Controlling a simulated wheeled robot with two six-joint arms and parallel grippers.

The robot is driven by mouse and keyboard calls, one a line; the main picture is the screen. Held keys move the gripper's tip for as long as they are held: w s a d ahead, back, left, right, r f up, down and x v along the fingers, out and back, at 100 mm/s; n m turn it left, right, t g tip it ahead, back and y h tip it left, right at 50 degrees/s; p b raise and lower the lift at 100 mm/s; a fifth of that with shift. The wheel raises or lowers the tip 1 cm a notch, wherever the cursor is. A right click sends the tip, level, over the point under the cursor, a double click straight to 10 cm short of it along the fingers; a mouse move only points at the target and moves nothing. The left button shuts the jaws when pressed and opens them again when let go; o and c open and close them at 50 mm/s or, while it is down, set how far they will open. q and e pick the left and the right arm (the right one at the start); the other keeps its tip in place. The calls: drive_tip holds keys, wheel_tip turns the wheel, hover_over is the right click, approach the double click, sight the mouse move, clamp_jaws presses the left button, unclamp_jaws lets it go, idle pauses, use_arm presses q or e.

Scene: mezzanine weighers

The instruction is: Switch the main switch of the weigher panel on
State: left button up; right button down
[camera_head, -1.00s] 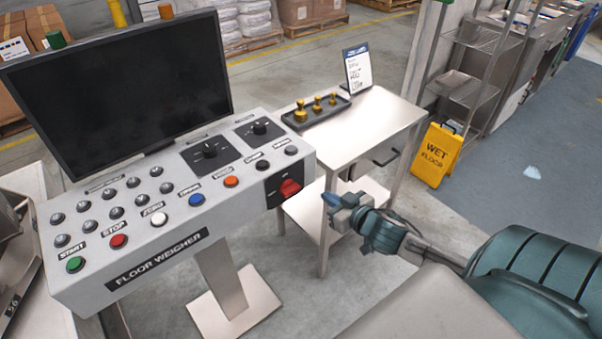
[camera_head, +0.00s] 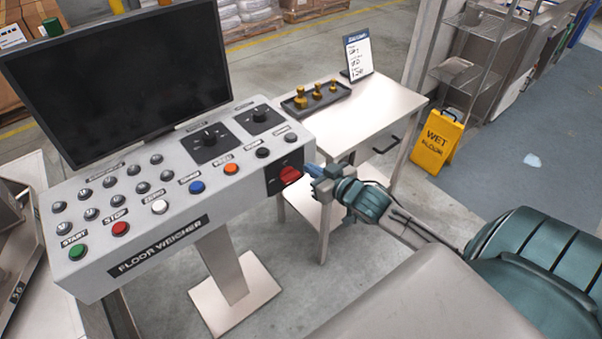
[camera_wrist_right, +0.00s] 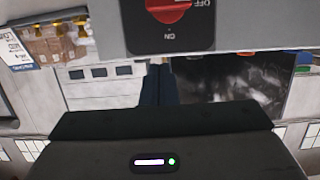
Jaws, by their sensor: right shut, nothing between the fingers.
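The weigher panel (camera_head: 140,230) is a grey sloped box marked FLOOR WEIGHER, with rows of buttons. Its main switch (camera_head: 289,175) is a red rotary knob on a black plate at the panel's right end. In the right wrist view the red knob (camera_wrist_right: 168,8) shows at the top, cut off by the frame edge, with OFF and ON lettering on its plate. My right gripper (camera_head: 311,170) is shut and empty, with its blue fingertips just right of the switch plate. In the right wrist view its fingers (camera_wrist_right: 160,75) lie below the plate; contact cannot be told. My left gripper is not in view.
A dark monitor (camera_head: 120,75) stands behind the panel. A small metal table (camera_head: 385,105) to the right holds a tray of brass weights (camera_head: 316,95) and a sign (camera_head: 357,56). A yellow wet-floor sign (camera_head: 437,142) stands farther right.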

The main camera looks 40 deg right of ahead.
sight(292, 168)
drive_tip(key=x, duration=0.5)
drive_tip(key=shift+r+p, duration=0.15)
drive_tip(key=shift+p, duration=0.15)
wheel_tip(292, 168, down, 4)
drive_tip(key=shift+w+r+p, duration=0.15)
drive_tip(key=shift+r+p, duration=0.1)
drive_tip(key=shift+p, duration=0.1)
drive_tip(key=shift+f, duration=0.4)
